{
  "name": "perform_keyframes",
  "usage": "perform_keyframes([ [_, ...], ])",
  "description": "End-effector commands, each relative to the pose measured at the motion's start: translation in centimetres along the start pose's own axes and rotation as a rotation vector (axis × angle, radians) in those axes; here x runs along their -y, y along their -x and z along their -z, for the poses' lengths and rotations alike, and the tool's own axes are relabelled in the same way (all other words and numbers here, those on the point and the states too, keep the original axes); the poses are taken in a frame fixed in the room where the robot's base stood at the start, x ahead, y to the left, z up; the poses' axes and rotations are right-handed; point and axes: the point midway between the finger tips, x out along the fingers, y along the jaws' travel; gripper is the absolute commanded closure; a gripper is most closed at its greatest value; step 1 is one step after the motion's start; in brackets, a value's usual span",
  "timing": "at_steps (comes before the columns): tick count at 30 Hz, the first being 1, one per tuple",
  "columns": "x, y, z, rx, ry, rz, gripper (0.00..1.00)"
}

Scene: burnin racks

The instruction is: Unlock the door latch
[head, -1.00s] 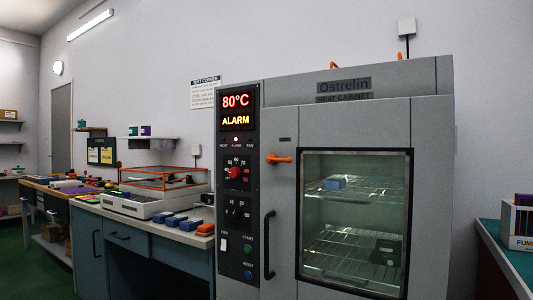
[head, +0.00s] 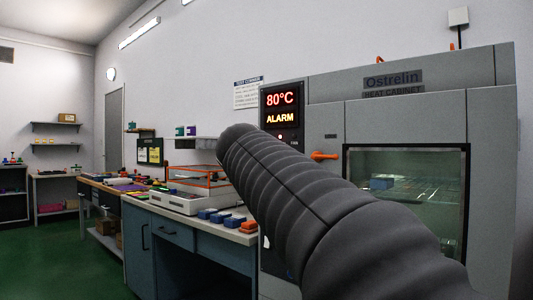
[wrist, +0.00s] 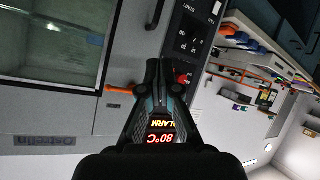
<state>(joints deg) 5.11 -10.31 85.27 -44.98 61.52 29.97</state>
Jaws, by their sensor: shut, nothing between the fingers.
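The door latch (head: 324,155) is an orange lever on the front of the grey heat cabinet (head: 405,115), near the upper left corner of the door's glass window (head: 410,165). In the head view it lies roughly horizontal. The latch also shows in the wrist view (wrist: 118,90), just left of my gripper (wrist: 157,65). My gripper is shut and empty, in front of the cabinet face. The latch's right end meets the finger outline there; I cannot tell whether they touch. The head view does not show the gripper.
The cabinet display (head: 280,108) reads 80°C and ALARM. My arm hides much of the control panel and door in the head view. A door handle (wrist: 157,14) shows in the wrist view. A bench (head: 190,232) with blue blocks stands left; green floor is open further left.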

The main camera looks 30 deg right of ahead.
Motion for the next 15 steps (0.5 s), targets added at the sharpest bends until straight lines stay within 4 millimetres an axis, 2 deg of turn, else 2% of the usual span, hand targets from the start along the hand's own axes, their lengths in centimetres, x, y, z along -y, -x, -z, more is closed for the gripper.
perform_keyframes([
  [1, -1.0, -0.7, 2.7, -0.038, -0.035, -0.057, 1.0],
  [3, -2.5, -1.1, 6.0, -0.094, -0.088, -0.133, 1.0],
  [6, -4.7, -1.2, 10.0, -0.171, -0.159, -0.231, 1.0],
  [10, -6.9, -1.2, 13.4, -0.249, -0.233, -0.329, 1.0],
  [15, -8.4, -0.8, 15.4, -0.307, -0.287, -0.393, 1.0],
])
